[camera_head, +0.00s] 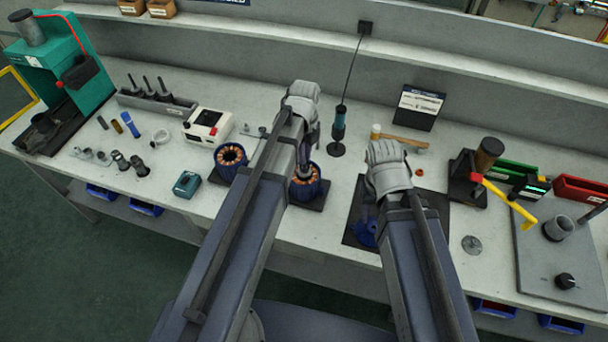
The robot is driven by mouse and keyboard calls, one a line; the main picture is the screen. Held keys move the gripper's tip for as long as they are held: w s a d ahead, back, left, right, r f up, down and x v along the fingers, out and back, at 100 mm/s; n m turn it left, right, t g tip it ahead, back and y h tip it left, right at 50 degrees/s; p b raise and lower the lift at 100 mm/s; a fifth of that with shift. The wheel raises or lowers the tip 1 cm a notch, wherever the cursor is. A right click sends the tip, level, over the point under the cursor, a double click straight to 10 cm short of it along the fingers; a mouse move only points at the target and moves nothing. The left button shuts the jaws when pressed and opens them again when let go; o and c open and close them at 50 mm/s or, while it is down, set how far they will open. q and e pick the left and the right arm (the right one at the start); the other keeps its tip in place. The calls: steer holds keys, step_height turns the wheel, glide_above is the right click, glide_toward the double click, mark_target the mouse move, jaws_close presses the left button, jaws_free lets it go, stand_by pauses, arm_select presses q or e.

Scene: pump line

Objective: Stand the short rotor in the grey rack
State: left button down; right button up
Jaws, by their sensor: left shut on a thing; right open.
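The grey rack (178,106) is a long low block at the left back of the bench, with dark rods standing in it. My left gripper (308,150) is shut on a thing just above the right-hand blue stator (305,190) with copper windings. The held thing is mostly hidden by my arm and fingers; it may be the short rotor, and I cannot tell whether it is still inside the stator. My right gripper (369,205) is open, above a blue pump part (366,235) on a dark mat (437,214).
A second blue stator (230,160) stands left of my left arm. A white device (207,126), a teal box (187,184) and several small parts lie towards the left. A teal press (66,60) stands far left.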

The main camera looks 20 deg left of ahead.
arm_select(q)
steer(key=shift+r, duration=0.35)
steer(key=shift+r+p, duration=0.15)
steer(key=shift+p, duration=0.2)
steer(key=shift+r+p, duration=1.35)
steer(key=shift+p, duration=0.05)
steer(key=shift+r, duration=0.1)
steer(key=shift+r+p, duration=2.15)
steer(key=shift+p, duration=0.1)
